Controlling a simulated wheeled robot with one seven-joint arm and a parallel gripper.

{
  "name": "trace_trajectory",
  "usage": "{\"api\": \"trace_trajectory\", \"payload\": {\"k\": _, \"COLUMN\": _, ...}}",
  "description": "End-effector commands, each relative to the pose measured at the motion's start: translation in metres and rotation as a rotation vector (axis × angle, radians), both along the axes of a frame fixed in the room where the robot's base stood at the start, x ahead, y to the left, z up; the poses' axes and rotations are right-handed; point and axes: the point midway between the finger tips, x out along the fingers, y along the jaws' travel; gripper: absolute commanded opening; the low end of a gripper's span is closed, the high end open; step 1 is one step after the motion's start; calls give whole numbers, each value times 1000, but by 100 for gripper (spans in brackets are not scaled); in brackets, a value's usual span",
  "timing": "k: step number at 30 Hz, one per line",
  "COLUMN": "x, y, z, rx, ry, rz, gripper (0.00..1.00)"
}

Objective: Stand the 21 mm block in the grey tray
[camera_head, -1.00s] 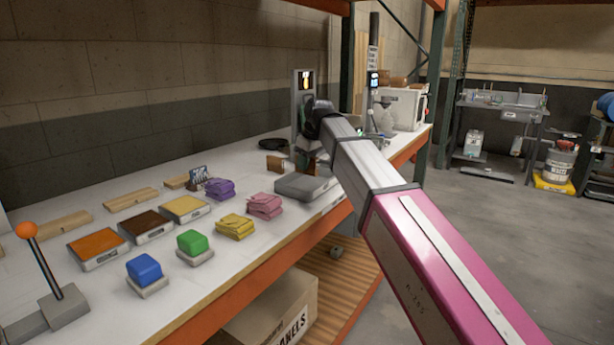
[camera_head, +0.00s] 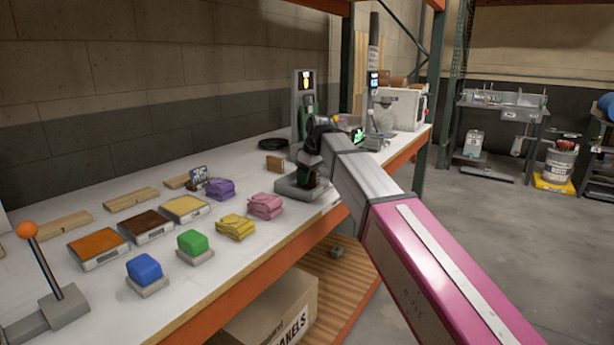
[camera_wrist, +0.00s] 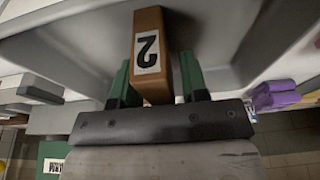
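In the wrist view an orange-brown block (camera_wrist: 152,45) with a white label reading "2" sits between the two green fingers of my gripper (camera_wrist: 158,75). Grey walls of the tray (camera_wrist: 225,30) surround the block there. In the head view my gripper (camera_head: 310,172) is low over the grey tray (camera_head: 290,190) near the table's front edge. The block's dark brown end shows just above or in the tray; whether it touches the tray floor cannot be told.
Another brown block (camera_head: 275,163) stands behind the tray to the left. Pink (camera_head: 265,205) and purple (camera_head: 219,188) folded stacks lie to the left. A grey post with a screen (camera_head: 303,105) and a white box (camera_head: 400,107) stand further back.

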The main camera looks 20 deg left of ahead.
Motion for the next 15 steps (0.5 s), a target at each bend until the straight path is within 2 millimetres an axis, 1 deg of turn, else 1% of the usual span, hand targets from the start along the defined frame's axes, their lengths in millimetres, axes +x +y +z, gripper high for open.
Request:
{"api": "trace_trajectory", "payload": {"k": 10, "x": 0, "y": 0, "z": 2, "rx": 0, "ry": 0, "rz": 0, "gripper": 47}}
{"api": "trace_trajectory", "payload": {"k": 13, "x": 0, "y": -1, "z": 9, "rx": 0, "ry": 0, "rz": 0, "gripper": 47}}
{"api": "trace_trajectory", "payload": {"k": 15, "x": -1, "y": -3, "z": 17, "rx": 1, "ry": -1, "rz": 0, "gripper": 47}}
